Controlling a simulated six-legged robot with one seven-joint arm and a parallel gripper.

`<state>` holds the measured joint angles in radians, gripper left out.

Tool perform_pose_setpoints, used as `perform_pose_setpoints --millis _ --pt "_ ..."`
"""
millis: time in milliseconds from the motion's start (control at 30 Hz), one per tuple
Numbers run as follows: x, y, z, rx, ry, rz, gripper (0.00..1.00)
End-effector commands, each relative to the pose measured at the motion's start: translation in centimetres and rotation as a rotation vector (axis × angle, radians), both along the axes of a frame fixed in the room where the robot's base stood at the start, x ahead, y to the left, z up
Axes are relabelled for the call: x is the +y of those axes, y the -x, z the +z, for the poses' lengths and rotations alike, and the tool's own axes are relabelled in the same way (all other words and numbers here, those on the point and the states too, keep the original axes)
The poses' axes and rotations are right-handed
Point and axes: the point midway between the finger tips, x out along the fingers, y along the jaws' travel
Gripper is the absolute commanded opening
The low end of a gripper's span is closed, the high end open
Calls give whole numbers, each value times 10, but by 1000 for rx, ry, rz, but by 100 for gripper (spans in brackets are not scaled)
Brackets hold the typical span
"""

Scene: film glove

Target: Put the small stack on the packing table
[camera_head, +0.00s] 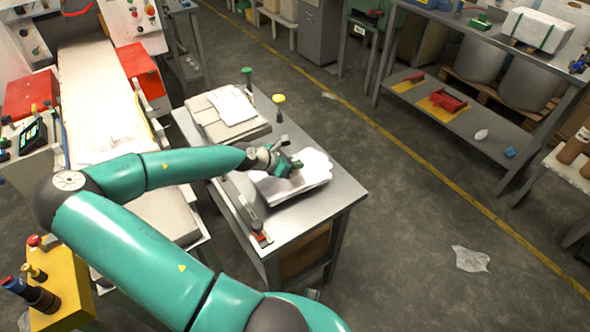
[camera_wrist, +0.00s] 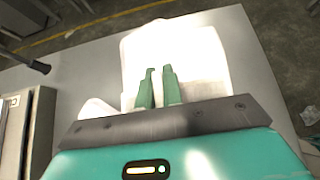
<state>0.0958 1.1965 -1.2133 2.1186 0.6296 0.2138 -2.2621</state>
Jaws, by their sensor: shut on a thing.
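The small stack (camera_head: 312,174) is white, soft-looking and slightly uneven, over the right half of the grey-topped packing table (camera_head: 335,196). My gripper (camera_head: 292,166) is shut on it from above. In the wrist view the two green fingers (camera_wrist: 158,78) are close together against the bright white stack (camera_wrist: 195,50), with the grey tabletop (camera_wrist: 85,75) around it. The stack looks at or just above the tabletop; I cannot tell if it touches. Its underside and the part between the fingers are hidden.
A larger pale stack (camera_head: 211,122) lies at the table's back left. A yellow-topped post (camera_head: 279,100) and a green-topped post (camera_head: 247,73) stand near it. A bar with a red end (camera_head: 262,239) runs along the front left edge. Bare tabletop shows at front right.

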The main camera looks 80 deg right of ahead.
Motion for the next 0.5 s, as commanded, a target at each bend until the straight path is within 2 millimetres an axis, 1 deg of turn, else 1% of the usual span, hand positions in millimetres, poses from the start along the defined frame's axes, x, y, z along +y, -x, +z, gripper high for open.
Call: perform_pose_setpoints --millis 33,100,200,500 --pt "-3 1 -8 2 -2 0 0" --pt "-2 0 -20 3 -2 0 0" --pt "-2 0 -31 2 -1 0 0" --pt "-2 0 -33 0 0 1 0"
